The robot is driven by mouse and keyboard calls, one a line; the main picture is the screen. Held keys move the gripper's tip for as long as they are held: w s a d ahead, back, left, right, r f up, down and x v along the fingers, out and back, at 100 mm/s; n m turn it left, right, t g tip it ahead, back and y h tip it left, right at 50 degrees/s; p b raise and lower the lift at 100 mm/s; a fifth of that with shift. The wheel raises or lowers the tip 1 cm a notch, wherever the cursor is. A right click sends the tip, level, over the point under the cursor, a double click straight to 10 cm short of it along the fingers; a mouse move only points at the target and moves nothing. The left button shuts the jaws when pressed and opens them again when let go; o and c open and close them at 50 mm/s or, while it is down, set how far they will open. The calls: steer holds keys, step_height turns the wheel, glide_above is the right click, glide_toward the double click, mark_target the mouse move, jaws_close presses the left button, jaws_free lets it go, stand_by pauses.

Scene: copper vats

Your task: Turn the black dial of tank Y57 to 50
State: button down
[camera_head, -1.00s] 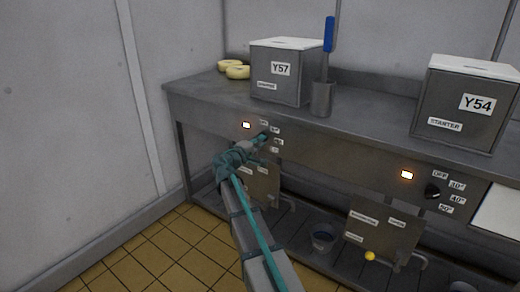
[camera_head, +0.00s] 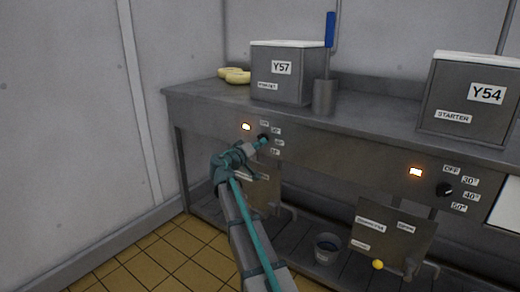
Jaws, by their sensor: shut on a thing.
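Tank Y57 (camera_head: 282,92) is a grey metal box with a white lid on the left part of the steel counter. Its black dial (camera_head: 264,137) is on the counter's front panel below it, partly hidden by my gripper. A lit indicator (camera_head: 246,127) glows to the left of the dial. Small white labels (camera_head: 276,142) stand to the right of the dial; their text is too small to read surely. My gripper (camera_head: 262,142) reaches up from below and is shut on the dial. The dial's pointer direction cannot be told.
Tank Y54 (camera_head: 468,97) stands at the right, with its own black dial (camera_head: 444,190) and lit indicator (camera_head: 415,171) below. A blue-handled tool (camera_head: 330,30) stands in a metal holder (camera_head: 324,97). Below are a hanging plate (camera_head: 385,240), a bucket (camera_head: 327,247) and a yellow knob (camera_head: 377,265).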

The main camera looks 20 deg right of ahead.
stand_by(0.3)
steer(key=c, duration=1.2)
jaws_free()
steer(key=shift+o, duration=0.2)
steer(key=shift+a, duration=0.1)
steer(key=v, duration=1.2)
